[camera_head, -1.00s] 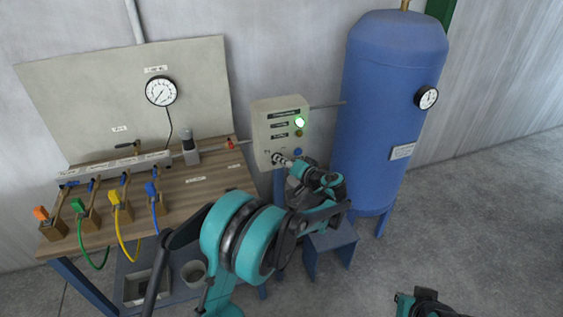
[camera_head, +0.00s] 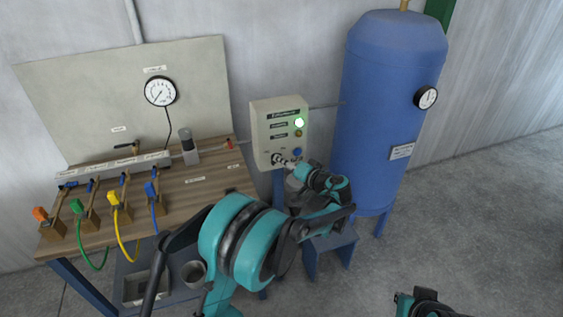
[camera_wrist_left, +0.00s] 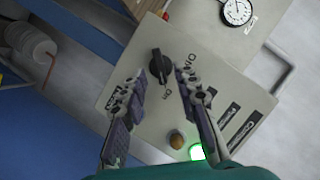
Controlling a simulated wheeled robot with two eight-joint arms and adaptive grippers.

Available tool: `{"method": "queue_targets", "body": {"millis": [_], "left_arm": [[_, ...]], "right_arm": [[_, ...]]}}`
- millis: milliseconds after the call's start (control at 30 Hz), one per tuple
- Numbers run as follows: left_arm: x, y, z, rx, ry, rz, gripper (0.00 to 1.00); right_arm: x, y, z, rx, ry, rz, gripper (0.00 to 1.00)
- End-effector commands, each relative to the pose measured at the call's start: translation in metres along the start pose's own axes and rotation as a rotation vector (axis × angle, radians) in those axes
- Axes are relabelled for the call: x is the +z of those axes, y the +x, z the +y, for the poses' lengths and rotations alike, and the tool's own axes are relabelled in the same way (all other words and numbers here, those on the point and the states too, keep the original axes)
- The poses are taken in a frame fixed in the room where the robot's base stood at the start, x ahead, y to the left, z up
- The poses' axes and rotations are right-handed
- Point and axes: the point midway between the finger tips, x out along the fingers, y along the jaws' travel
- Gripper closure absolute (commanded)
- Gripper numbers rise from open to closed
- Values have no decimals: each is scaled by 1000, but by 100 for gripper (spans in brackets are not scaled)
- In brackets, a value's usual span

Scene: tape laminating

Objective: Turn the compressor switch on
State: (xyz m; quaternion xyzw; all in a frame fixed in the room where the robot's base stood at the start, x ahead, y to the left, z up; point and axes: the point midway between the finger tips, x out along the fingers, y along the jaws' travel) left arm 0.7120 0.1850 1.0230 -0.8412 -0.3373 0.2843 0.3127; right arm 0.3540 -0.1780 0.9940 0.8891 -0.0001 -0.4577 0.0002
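My left gripper (camera_head: 286,161) is in front of the switch. In the left wrist view its two fingers (camera_wrist_left: 161,76) are spread apart, with the knob just beyond and between the tips. No contact is clear. My right gripper is not clearly visible.
The blue compressor tank (camera_head: 385,110) stands right of the box, with a gauge (camera_head: 427,97). A wooden bench (camera_head: 200,185) with colored valves and hoses is at left, below a backboard with a gauge (camera_head: 160,91). Open floor lies at right.

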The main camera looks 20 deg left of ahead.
Motion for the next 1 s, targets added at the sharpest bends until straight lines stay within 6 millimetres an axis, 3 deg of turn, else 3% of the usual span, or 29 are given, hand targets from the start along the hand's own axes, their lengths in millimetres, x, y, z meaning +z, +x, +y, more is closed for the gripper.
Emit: {"method": "queue_targets", "body": {"millis": [200, 433, 600, 1000], "left_arm": [[-1, -51, 1, 4, 2, 4, 70], [0, -89, 1, 3, 1, 2, 70], [0, -100, 1, 2, 1, 1, 70], [0, -101, 1, 1, 1, 1, 70]], "right_arm": [[0, 0, 0, 0, 0, 0, 100], [0, 0, 0, 0, 0, 0, 100], [0, 0, 0, 0, 0, 0, 100], [0, 0, 0, 0, 0, 0, 100]]}}
